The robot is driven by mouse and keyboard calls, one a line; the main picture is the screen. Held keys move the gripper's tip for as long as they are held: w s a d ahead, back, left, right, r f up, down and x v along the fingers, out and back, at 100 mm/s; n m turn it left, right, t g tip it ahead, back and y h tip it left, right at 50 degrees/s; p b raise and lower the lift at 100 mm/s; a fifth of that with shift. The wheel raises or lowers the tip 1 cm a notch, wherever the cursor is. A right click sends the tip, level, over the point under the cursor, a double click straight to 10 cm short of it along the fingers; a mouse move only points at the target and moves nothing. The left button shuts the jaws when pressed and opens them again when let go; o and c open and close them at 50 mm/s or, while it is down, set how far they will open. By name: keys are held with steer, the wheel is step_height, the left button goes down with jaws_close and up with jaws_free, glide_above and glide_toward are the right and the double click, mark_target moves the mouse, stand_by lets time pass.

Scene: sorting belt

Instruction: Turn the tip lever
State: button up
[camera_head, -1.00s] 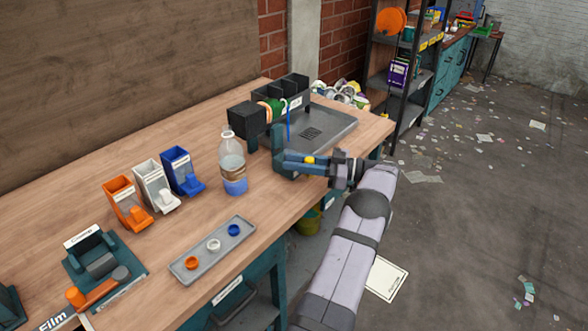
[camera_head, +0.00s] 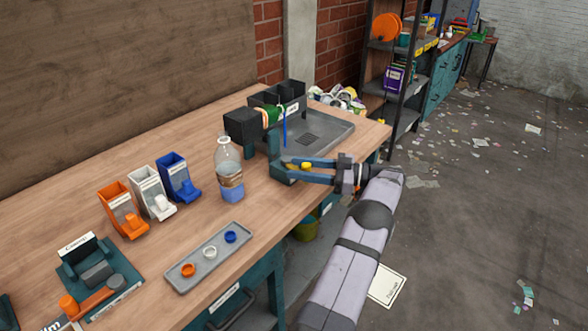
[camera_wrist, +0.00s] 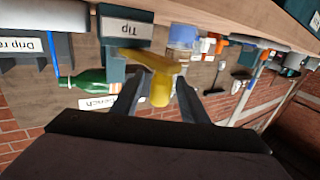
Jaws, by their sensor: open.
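The yellow tip lever (camera_wrist: 160,88) shows in the wrist view in front of a dark teal stand with a "Tip" label (camera_wrist: 125,30). In the head view a small yellow part of the lever (camera_head: 306,165) shows between my fingers. My gripper (camera_head: 286,170) is open at the right front edge of the bench, beside the teal stand (camera_head: 274,143). In the wrist view its two fingers (camera_wrist: 157,92) lie on either side of the lever, with gaps showing. The lever's pivot is hard to make out.
A clear bottle with blue liquid (camera_head: 230,178) stands left of my gripper. A grey drip tray (camera_head: 335,137) and black bins (camera_head: 290,90) are behind it. A small tray with coloured rings (camera_head: 205,270) is at the front.

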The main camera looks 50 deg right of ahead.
steer(key=shift+b+v, duration=0.5)
steer(key=shift+v, duration=2.05)
